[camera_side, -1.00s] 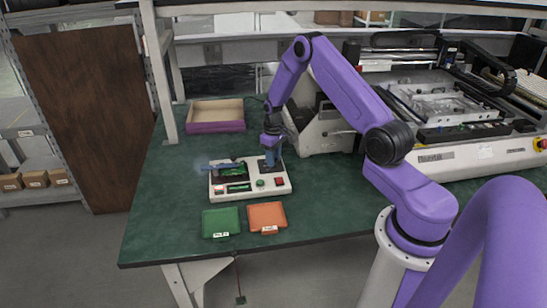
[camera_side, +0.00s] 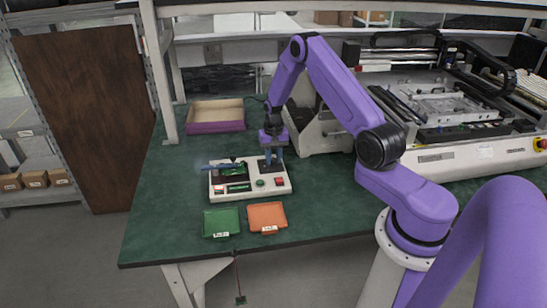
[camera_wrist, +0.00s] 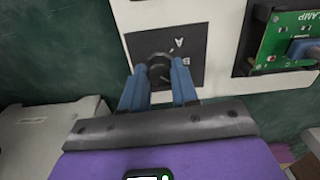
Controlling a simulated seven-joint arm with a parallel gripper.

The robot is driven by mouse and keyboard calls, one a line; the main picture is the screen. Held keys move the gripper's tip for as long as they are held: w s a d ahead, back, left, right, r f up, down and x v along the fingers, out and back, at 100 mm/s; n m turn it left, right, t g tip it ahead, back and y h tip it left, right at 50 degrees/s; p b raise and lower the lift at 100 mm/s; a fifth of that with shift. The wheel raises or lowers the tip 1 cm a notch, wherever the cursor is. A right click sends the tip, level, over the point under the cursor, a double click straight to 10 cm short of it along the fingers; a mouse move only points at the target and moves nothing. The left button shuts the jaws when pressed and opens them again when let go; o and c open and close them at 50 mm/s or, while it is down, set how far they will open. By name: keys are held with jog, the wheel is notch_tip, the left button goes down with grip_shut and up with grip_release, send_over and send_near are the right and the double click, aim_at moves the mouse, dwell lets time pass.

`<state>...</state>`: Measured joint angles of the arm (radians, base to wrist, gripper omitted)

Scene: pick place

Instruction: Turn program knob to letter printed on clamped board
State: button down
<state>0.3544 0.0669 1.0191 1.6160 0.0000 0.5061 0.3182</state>
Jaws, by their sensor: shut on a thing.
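The test fixture (camera_side: 222,191) is a pale box on the green bench. The program knob (camera_wrist: 158,66) is dark and round, on a dark plate with the letters A and B beside it in the wrist view. My gripper (camera_wrist: 160,82) has its blue fingers closed around the knob; it also shows in the side view (camera_side: 273,164), over the fixture's right part. The green board (camera_wrist: 285,40) sits in a dark recess on the fixture with a blue-grey clamp part (camera_wrist: 305,48) over it. Text near its top looks like "AMP"; its program letter cannot be read.
A green tray (camera_side: 221,216) and an orange tray (camera_side: 267,211) lie in front of the fixture. A large machine (camera_side: 450,160) is at right.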

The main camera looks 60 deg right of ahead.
aim_at(273, 159)
jog(key=shift+m, duration=0.3)
jog(key=c, duration=0.8)
grip_release()
jog(key=shift+c, duration=0.2)
notch_tip(273, 159, up, 18)
jog(key=shift+f, duration=0.25)
